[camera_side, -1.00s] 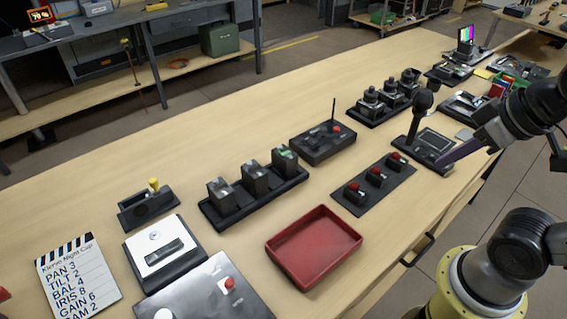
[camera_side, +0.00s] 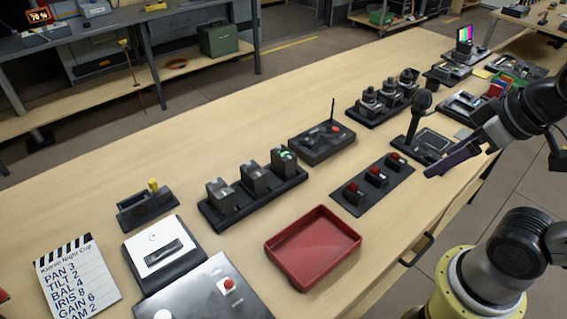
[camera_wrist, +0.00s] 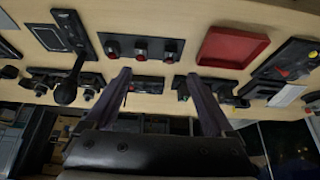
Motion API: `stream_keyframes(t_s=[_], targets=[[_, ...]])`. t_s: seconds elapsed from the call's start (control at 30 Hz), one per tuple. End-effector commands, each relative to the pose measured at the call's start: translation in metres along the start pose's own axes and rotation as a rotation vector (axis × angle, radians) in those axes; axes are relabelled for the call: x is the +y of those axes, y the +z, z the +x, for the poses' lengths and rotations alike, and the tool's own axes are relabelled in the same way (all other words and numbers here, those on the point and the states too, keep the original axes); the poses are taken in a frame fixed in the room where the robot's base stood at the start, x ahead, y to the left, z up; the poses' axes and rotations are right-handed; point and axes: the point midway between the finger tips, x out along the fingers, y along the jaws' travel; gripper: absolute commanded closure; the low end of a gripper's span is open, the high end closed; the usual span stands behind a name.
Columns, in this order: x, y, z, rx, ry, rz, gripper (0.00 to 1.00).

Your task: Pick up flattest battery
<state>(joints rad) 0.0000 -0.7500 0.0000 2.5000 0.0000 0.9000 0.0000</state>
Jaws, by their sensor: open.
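Three grey block-shaped batteries stand upright in a row in a black charger (camera_side: 222,226) on the table: a left one (camera_side: 219,194), a middle one (camera_side: 254,177) and a right one (camera_side: 284,159). The right one shows green lights on its upper part; I cannot read any on the other two. My gripper (camera_side: 430,173) is open and empty above the table's right part, well right of the batteries. In the wrist view its two fingers (camera_wrist: 158,76) are spread, and the right finger hides part of the battery row.
A red tray (camera_side: 274,252) lies in front of the charger. A slate (camera_side: 75,280) is at left.

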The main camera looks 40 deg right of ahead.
Motion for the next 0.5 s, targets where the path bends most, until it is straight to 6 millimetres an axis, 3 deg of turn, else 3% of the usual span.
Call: stream_keyframes(t_s=[0.33,0.5], targets=[[0.0,0.0002,-0.0001,-0.001,0.0,-0.024,0.0],[0.0,-0.0017,-0.0074,-0.013,-0.001,-0.188,0.0]])
